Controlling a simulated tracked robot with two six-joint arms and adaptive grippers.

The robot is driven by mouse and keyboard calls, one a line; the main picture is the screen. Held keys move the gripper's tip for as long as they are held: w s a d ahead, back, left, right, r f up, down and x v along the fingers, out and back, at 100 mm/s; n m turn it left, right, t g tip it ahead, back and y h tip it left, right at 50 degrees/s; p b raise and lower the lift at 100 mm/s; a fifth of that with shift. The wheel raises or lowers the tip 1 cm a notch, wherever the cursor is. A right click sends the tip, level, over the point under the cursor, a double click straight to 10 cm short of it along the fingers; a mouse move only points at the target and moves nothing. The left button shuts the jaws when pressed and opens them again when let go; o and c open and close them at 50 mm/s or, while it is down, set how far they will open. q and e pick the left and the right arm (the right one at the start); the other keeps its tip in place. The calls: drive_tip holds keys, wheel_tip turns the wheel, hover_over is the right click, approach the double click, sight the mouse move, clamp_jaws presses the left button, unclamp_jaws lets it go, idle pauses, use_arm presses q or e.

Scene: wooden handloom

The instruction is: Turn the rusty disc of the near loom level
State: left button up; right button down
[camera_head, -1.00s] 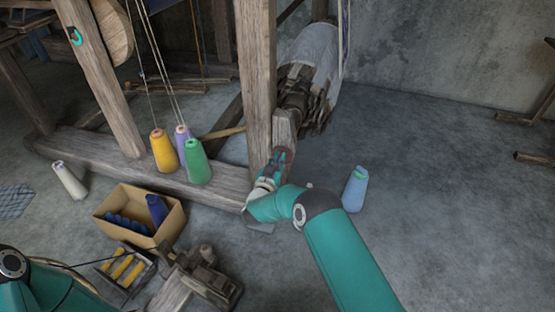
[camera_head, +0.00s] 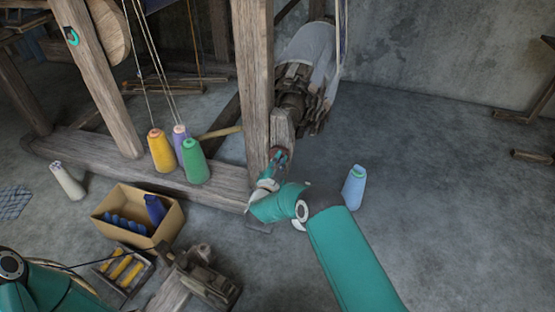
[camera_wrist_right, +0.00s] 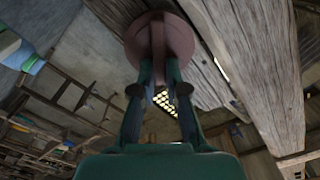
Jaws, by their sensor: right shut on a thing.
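The rusty disc (camera_wrist_right: 131,40) of the near loom shows at the top of the right wrist view, reddish brown and round, with a raised bar (camera_wrist_right: 158,38) across its middle. In the head view only a small reddish patch of the disc (camera_head: 280,152) shows, low on the loom's post. My right gripper (camera_wrist_right: 159,76) is shut on the bar, one finger on each side; in the head view it (camera_head: 278,160) is at the disc, partly hidden by its own wrist. Whether the bar is level I cannot tell. My left gripper is out of view.
The loom's upright post (camera_head: 252,80) stands just left of my right gripper. Yellow (camera_head: 162,152), purple and green (camera_head: 195,163) cones stand on the loom's base beam.

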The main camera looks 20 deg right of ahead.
drive_tip(key=m, duration=0.3)
drive_tip(key=f+m, duration=0.1)
drive_tip(key=m, duration=0.2)
drive_tip(key=f+m, duration=0.1)
drive_tip(key=m, duration=0.3)
drive_tip(key=shift+s+d, duration=0.3)
drive_tip(key=shift+m, duration=0.3)
drive_tip(key=c, duration=1.2)
unclamp_jaws()
drive_tip(key=shift+r, duration=0.1)
drive_tip(key=v, duration=1.2)
